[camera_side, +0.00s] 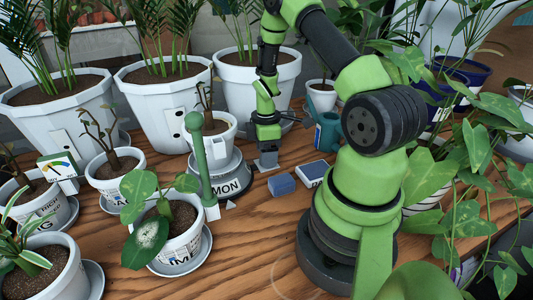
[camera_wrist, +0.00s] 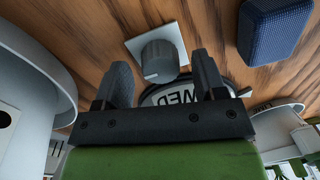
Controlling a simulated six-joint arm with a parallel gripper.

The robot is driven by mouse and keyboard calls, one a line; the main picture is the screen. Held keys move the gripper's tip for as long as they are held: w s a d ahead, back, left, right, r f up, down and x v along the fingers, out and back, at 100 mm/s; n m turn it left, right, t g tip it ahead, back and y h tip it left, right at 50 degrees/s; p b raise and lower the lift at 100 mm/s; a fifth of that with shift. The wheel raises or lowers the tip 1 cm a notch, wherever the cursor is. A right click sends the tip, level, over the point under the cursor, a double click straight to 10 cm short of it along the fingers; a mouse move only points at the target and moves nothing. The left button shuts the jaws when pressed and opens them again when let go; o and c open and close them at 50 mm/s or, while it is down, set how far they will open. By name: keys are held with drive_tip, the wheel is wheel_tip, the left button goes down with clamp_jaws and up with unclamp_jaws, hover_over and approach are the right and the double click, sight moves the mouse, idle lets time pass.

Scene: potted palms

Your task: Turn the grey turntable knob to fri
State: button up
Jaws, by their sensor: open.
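The grey knob (camera_wrist: 160,60) sits on a white square plate (camera_wrist: 142,45) on the wooden table in the wrist view. My open gripper (camera_wrist: 162,72) has one finger on each side of the knob in that view; I cannot tell whether they touch it. In the side view my gripper (camera_side: 266,157) points down right of the turntable and hides most of the knob. The grey turntable (camera_side: 232,172) carries a white pot (camera_side: 215,130). Its MON label faces the side camera, near a small white pointer (camera_side: 230,205). Its WED label (camera_wrist: 182,97) shows between my fingers in the wrist view.
Potted plants (camera_side: 180,230) crowd the left, back and right. The front middle of the table is clear.

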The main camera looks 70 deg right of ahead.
drive_tip(key=shift+f, duration=0.3)
drive_tip(key=c, duration=0.9)
drive_tip(key=shift+m, duration=0.3)
